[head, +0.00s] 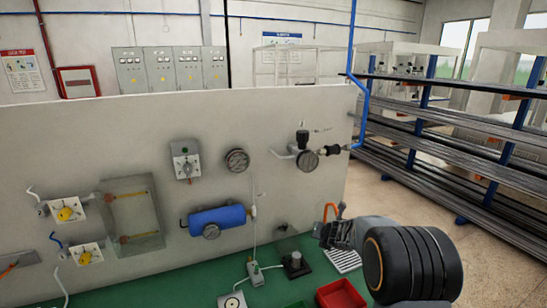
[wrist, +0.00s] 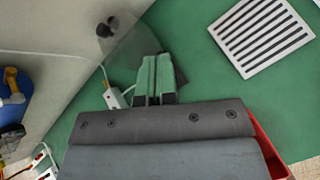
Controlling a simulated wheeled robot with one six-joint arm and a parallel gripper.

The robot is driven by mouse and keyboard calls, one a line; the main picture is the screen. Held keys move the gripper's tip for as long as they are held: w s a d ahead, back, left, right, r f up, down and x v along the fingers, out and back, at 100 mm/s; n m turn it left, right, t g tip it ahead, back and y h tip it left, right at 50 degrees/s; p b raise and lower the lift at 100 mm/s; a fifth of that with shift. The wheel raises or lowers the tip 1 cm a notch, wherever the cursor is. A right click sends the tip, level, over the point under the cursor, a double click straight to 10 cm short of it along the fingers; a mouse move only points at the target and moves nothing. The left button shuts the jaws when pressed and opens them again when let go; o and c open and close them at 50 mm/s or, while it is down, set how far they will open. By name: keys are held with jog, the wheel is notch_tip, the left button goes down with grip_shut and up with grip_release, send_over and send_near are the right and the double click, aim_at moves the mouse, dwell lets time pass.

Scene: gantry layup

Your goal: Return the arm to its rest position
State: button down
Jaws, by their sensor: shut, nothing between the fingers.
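My gripper (head: 337,228) is at the end of my arm, right of centre in the head view, above the green bench top (head: 185,285). It is in front of the lower right part of the upright grey panel (head: 300,195). In the wrist view my gripper (wrist: 155,72) has its fingers together with nothing held between them. The bench top fills much of the area below it. My black ribbed wrist joint hides part of the bench's right end in the head view.
A slotted white grate (head: 344,261), a red tray (head: 341,296) and a black block with a knob (head: 295,264) sit near my gripper. The panel carries a blue tank (head: 218,218) and a valve with gauge (head: 306,158). Pipe racks (head: 455,150) stand right.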

jog(key=s+d+r+m+g+h, duration=0.1)
jog(key=s+d+m+g+h, duration=0.15)
jog(key=s+m, duration=0.75)
jog(key=s+d+r+m+g+h, duration=0.25)
jog(key=s+m, duration=0.45)
jog(key=m, duration=0.6)
jog(key=s+a+r+m+y, duration=0.1)
jog(key=s+a+r+m, duration=0.1)
jog(key=s, duration=0.3)
jog(key=s+a+r+m+y, duration=0.1)
jog(key=s+a+r+m, duration=0.1)
jog(key=s+m, duration=0.2)
jog(key=s+a+r+m+y, duration=0.1)
jog(key=s+m, duration=0.3)
jog(key=s, duration=0.4)
jog(key=shift+a+r+g+y, duration=0.3)
jog(key=shift+a+r, duration=0.55)
jog(key=shift+r, duration=0.05)
